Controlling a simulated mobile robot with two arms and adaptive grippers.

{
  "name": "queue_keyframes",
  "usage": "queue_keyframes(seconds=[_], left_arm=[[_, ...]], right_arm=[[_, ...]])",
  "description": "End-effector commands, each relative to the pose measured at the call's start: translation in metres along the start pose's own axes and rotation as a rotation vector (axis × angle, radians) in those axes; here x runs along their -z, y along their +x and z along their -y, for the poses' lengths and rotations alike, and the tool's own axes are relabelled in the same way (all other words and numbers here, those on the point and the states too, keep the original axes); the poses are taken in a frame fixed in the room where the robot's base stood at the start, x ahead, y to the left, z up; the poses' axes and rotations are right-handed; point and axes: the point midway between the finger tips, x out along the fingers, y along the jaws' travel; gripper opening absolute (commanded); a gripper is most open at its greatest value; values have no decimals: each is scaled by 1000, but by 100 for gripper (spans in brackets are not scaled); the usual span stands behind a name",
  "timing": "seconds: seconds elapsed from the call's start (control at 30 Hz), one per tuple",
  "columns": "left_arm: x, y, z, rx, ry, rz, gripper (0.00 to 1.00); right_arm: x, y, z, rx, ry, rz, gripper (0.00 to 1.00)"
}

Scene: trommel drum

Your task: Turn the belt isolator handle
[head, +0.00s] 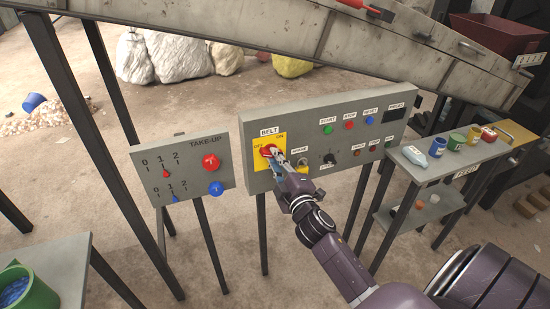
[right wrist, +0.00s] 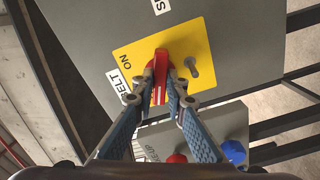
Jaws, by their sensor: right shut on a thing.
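The belt isolator has a red handle (head: 268,150) on a yellow plate (head: 256,161) marked BELT, OFF and ON, at the left of the grey control panel (head: 340,122). My right gripper (head: 277,157) is at the handle in the head view. In the right wrist view the red handle (right wrist: 160,75) stands between the two fingers of my right gripper (right wrist: 160,100), which are shut on it. The yellow plate (right wrist: 128,58) lies behind it with ON readable. A grey peg (right wrist: 190,65) sticks out beside the handle. My left gripper is not in view.
A take-up panel (head: 190,150) with red and blue knobs stands to the left. A side shelf (head: 440,165) with a bottle and several cups is at the right. A sloped conveyor frame (head: 300,35) runs above.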

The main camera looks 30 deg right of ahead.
Motion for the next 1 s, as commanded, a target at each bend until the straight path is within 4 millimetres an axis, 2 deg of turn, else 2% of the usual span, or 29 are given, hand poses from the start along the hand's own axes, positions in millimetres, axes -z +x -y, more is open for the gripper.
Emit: queue_keyframes(seconds=[1.0], left_arm=[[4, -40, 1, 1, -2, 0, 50]], right_arm=[[0, 0, 0, 2, 941, 4, 0]])
